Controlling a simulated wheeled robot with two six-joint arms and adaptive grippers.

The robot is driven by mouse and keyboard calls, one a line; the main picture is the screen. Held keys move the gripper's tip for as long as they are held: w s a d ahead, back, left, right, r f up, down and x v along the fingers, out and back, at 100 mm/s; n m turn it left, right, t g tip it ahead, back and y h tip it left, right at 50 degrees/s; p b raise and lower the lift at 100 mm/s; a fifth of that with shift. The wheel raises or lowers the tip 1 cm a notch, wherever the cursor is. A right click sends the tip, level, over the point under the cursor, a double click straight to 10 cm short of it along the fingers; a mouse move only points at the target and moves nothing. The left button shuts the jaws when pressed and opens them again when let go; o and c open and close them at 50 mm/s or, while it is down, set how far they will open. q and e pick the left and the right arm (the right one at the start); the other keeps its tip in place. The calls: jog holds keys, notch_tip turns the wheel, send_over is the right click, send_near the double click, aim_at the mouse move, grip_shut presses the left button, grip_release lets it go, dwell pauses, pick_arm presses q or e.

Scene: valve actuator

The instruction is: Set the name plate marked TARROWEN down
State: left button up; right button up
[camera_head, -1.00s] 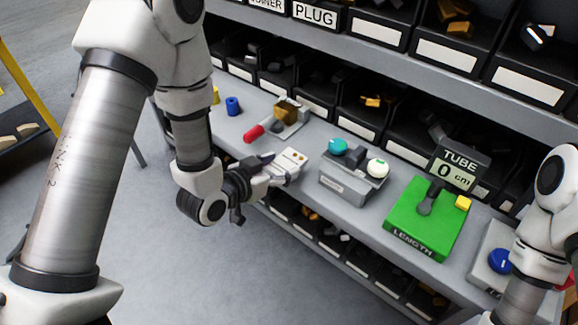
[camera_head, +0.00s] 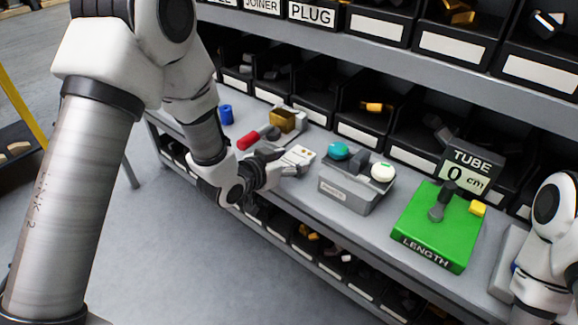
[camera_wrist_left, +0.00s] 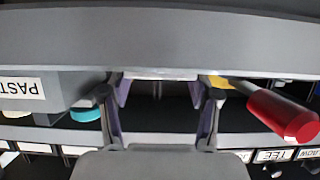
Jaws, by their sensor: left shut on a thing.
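My left gripper (camera_head: 280,163) is shut on a small whitish plate (camera_head: 299,156) with dark dots, at the front part of the grey bench (camera_head: 385,232). In the left wrist view the plate's pale edge (camera_wrist_left: 160,76) shows between the fingertips of the same gripper (camera_wrist_left: 160,92). No lettering can be read on it, so I cannot confirm the name TARROWEN. I cannot tell whether the plate touches the bench top. My right gripper is out of view; only part of its arm shows at the right edge.
Close behind the plate is a fixture with a red handle (camera_head: 249,140) and a brass block (camera_head: 283,121). To its right stands a grey box (camera_head: 342,190) with teal and white knobs, then a green LENGTH device (camera_head: 425,240). A blue cylinder (camera_head: 226,115) stands at left. Bins line the back.

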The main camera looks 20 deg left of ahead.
pick_arm(q)
jog(key=o, duration=1.2)
